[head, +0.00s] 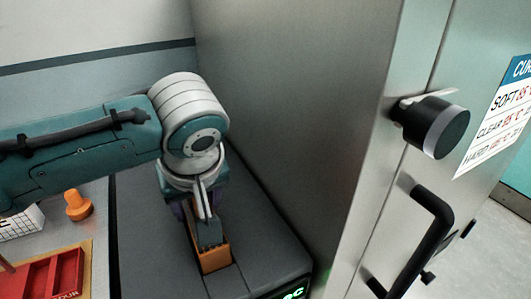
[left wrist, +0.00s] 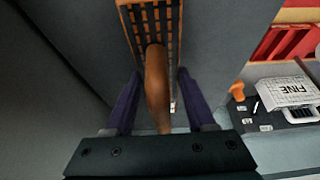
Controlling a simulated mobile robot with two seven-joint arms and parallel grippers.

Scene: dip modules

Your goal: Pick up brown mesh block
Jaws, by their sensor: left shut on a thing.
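The brown mesh block (head: 215,257) is an orange-brown piece on the dark grey surface, beside the tall metal cabinet. In the left wrist view its slotted mesh part (left wrist: 153,22) is at the top, with a smooth brown handle (left wrist: 157,95) running toward the camera. My left gripper (head: 207,222) points down at the block from above. In the left wrist view the purple fingers of my left gripper (left wrist: 159,78) stand on either side of the handle, and it is shut on the block. The exact contact is hard to see. My right gripper is not in view.
The metal cabinet (head: 290,90) rises close to the right of my left arm, with a black knob (head: 437,126) and a black handle (head: 425,235). An orange knob-shaped piece (head: 78,205), a red tray (head: 52,277) and a white box (head: 20,222) are at the left.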

